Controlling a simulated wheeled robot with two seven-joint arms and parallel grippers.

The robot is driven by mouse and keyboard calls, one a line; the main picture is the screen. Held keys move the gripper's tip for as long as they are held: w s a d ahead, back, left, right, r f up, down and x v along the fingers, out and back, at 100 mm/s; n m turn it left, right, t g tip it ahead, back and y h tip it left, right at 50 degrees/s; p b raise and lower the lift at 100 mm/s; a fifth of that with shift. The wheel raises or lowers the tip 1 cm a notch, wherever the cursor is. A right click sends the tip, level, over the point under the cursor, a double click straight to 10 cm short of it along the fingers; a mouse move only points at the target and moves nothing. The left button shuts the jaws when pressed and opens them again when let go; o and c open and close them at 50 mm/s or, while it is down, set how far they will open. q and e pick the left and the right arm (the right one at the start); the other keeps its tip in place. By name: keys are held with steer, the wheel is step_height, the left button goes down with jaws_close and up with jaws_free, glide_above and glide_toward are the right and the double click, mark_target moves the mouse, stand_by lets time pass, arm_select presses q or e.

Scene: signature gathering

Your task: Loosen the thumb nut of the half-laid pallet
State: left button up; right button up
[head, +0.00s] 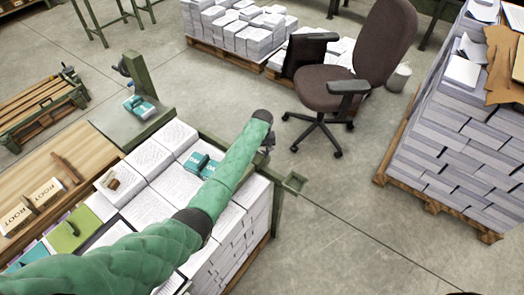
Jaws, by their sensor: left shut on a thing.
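My left arm, in a green quilted sleeve, reaches from the lower left across a pallet load of printed paper stacks (150,205). My left gripper (268,142) shows just past the dark cuff, small and partly hidden, at the top of a green metal post (277,205) at the load's right corner. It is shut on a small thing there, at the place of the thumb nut. The nut itself is hidden, so its turn cannot be seen. My right gripper is not in view.
A brown swivel chair (330,85) stands behind the gripper. A tall paper stack (470,130) on a pallet is at the right. Low paper stacks (240,30) stand at the back. A wooden bench (85,150) is at the left. The floor at front right is clear.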

mark_target(262, 152)
arm_select(q)
steer(key=o, duration=1)
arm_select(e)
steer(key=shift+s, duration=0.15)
arm_select(q)
steer(key=shift+r, duration=0.15)
steer(key=shift+r+b, duration=0.35)
steer(key=shift+r, duration=0.05)
step_height(262, 152, up, 6)
steer(key=shift+w+f+b, duration=0.1)
steer(key=shift+f+b, duration=0.05)
steer(key=shift+b, duration=0.85)
steer(key=shift+r, duration=0.5)
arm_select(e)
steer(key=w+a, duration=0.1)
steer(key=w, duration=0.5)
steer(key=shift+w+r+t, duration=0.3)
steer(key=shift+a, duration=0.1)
